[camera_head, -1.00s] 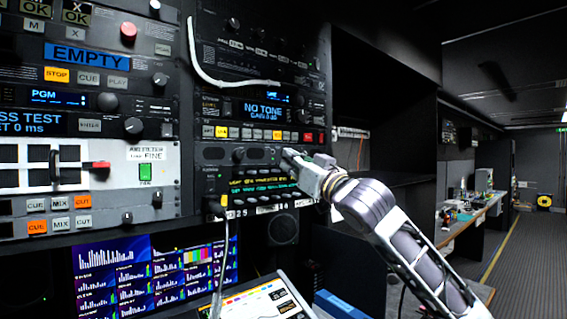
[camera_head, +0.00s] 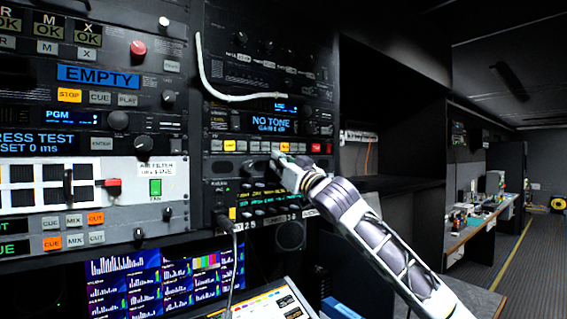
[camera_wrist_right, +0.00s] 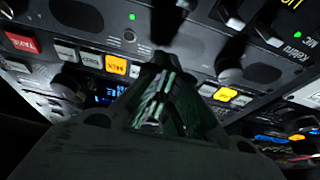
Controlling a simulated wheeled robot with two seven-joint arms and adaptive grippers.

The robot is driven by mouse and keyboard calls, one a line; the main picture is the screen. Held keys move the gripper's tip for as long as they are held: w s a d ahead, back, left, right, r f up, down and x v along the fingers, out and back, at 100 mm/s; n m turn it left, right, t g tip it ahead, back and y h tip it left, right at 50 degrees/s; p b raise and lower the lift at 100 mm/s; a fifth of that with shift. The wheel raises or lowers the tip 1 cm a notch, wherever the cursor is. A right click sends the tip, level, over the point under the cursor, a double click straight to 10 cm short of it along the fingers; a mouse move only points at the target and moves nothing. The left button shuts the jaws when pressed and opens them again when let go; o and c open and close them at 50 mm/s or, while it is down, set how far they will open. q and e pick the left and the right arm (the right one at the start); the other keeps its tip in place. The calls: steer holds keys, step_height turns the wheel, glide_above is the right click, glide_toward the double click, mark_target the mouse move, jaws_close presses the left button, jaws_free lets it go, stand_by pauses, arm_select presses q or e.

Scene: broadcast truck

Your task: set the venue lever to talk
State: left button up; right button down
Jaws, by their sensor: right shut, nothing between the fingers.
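My right gripper (camera_head: 278,162) is shut and empty, at the front of a dark rack panel (camera_head: 222,168) below the row of lit buttons. In the right wrist view its closed fingertips (camera_wrist_right: 163,62) are near that panel's face, which appears upside down. Dark lever-like controls (camera_wrist_right: 236,20) stick out at the top of that view, apart from the fingertips. I cannot read a venue label, so I cannot tell which control is the venue lever or how it is set. In the head view the gripper hides part of the panel. My left gripper is not in view.
A button row (camera_head: 258,147) and the NO TONE display (camera_head: 272,124) are just above the gripper. A cable (camera_head: 233,250) hangs from the lower unit. A tilted console (camera_head: 262,303) stands below. An open dark bay (camera_head: 385,150) lies to the right.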

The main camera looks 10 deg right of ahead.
mark_target(270, 183)
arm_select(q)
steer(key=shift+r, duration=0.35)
arm_select(e)
steer(key=shift+f, duration=2)
arm_select(q)
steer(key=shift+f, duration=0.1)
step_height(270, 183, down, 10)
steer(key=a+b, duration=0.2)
steer(key=b, duration=0.7)
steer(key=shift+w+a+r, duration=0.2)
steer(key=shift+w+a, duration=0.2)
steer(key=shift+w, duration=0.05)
arm_select(e)
steer(key=f+t, duration=0.1)
steer(key=t, duration=0.1)
steer(key=f+t+y, duration=0.1)
steer(key=shift+s+f+t, duration=0.2)
steer(key=shift+f+t, duration=0.15)
steer(key=shift+t, duration=0.05)
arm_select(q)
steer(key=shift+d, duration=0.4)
arm_select(e)
steer(key=shift+d, duration=0.1)
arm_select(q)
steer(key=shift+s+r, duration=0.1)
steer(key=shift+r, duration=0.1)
arm_select(e)
steer(key=shift+r, duration=0.2)
